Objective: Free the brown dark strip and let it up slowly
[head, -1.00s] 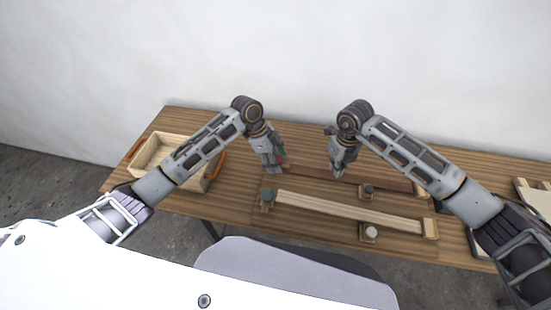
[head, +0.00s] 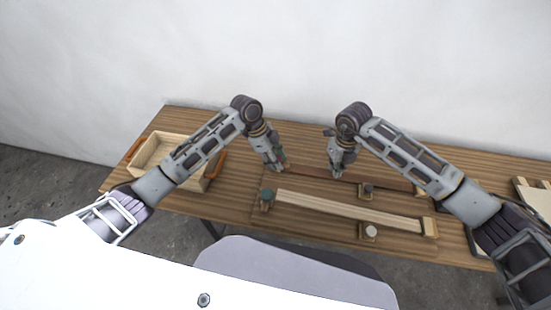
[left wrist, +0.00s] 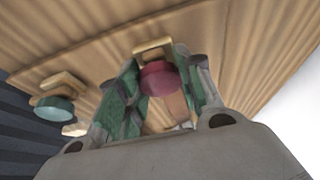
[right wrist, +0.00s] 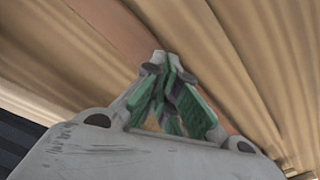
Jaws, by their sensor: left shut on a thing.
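The brown dark strip (head: 310,171) lies along the back of the work area. It also shows in the left wrist view (left wrist: 178,108) and runs under the fingers in the right wrist view (right wrist: 112,27). My left gripper (head: 280,167) is at its left end, shut on a dark red round knob (left wrist: 159,78) on a small wooden block. My right gripper (head: 337,174) is at the strip, a little right of the left gripper. Its fingertips (right wrist: 165,68) are together over the strip, with nothing visible between them. Whether they touch it is unclear.
A pale strip (head: 350,210) lies in front, with a teal knob (head: 266,194) at its left end and a whitish knob (head: 370,231) near its front edge. A dark knob (head: 367,188) stands between the strips. An open wooden tray (head: 150,152) is at left.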

